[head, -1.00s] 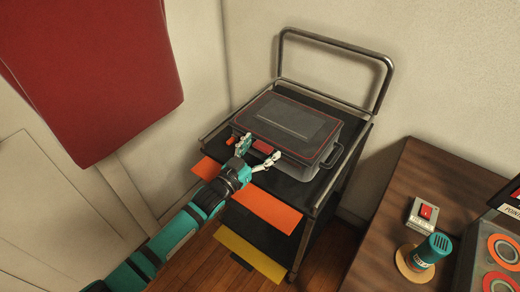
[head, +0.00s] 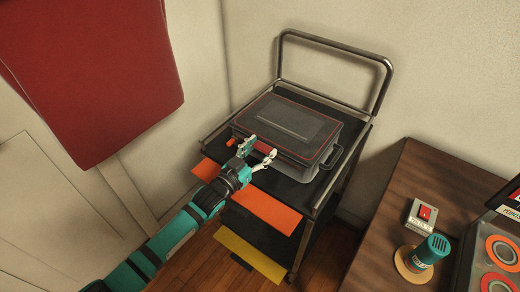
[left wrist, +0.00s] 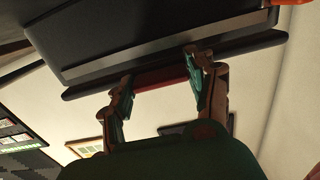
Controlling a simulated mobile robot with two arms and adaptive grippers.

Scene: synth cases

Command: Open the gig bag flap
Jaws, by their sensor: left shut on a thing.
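The gig bag (head: 325,157) is a dark grey box-shaped case on the cart's top shelf. Its flap (head: 290,119) has red piping and lies flat on top, closed. A red tab (head: 262,147) sits at the middle of the flap's front edge; it also shows in the left wrist view (left wrist: 160,77). My left gripper (head: 259,150) is at that front edge, shut on the red tab, with one finger at each end of it. In the left wrist view the fingers (left wrist: 160,68) stand either side of the tab, below the dark front edge. My right gripper is not in view.
The bag stands on a dark cart (head: 287,190) with a tall metal handle (head: 338,41). A wooden table (head: 400,205) on the right holds a switch box (head: 421,214) and a teal cylinder (head: 432,251). A red panel (head: 95,75) hangs at upper left.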

